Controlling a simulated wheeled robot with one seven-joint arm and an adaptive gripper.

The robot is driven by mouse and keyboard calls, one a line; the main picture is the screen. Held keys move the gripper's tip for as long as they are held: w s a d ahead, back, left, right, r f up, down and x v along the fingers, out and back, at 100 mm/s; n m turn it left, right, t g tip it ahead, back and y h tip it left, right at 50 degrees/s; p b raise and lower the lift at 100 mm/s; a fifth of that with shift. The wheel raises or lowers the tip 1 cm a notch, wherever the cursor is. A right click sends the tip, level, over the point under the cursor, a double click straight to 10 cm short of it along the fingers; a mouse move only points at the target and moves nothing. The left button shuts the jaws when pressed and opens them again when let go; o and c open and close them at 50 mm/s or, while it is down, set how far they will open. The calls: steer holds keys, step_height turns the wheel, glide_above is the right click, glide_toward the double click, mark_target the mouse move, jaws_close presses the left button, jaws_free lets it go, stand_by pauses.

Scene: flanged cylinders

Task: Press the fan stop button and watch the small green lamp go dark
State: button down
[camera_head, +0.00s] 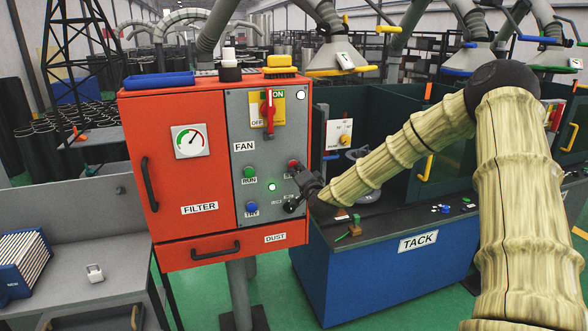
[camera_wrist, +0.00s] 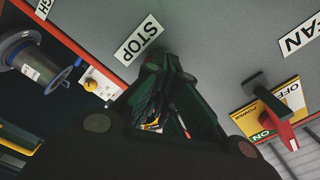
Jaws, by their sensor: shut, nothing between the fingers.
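The grey fan control panel (camera_head: 240,130) is on the front of the orange filter cabinet (camera_head: 165,125). The red stop button (camera_head: 293,164) shows just above my gripper (camera_head: 299,172), at the panel's right side. My gripper is shut and empty, with its tips close to the button; I cannot tell whether they touch. In the wrist view, my gripper's tips (camera_wrist: 158,58) are beside the STOP label (camera_wrist: 138,40), and they hide the button. The small green lamp (camera_head: 271,187) is lit, left of and below my gripper.
A green run button (camera_head: 249,171), a blue button (camera_head: 251,208) and a black knob (camera_head: 291,205) are nearby on the panel. The red power switch (camera_head: 268,110) is above, at ON. A white lamp (camera_head: 300,95) is at upper right. The TACK bench (camera_head: 400,255) stands to the right.

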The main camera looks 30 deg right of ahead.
steer(key=shift+w+d+b, duration=0.1)
steer(key=shift+w+b, duration=0.3)
steer(key=shift+w, duration=0.05)
stand_by(0.4)
steer(key=shift+s, duration=0.1)
steer(key=shift+p+v, duration=0.4)
steer(key=shift+v, duration=2.35)
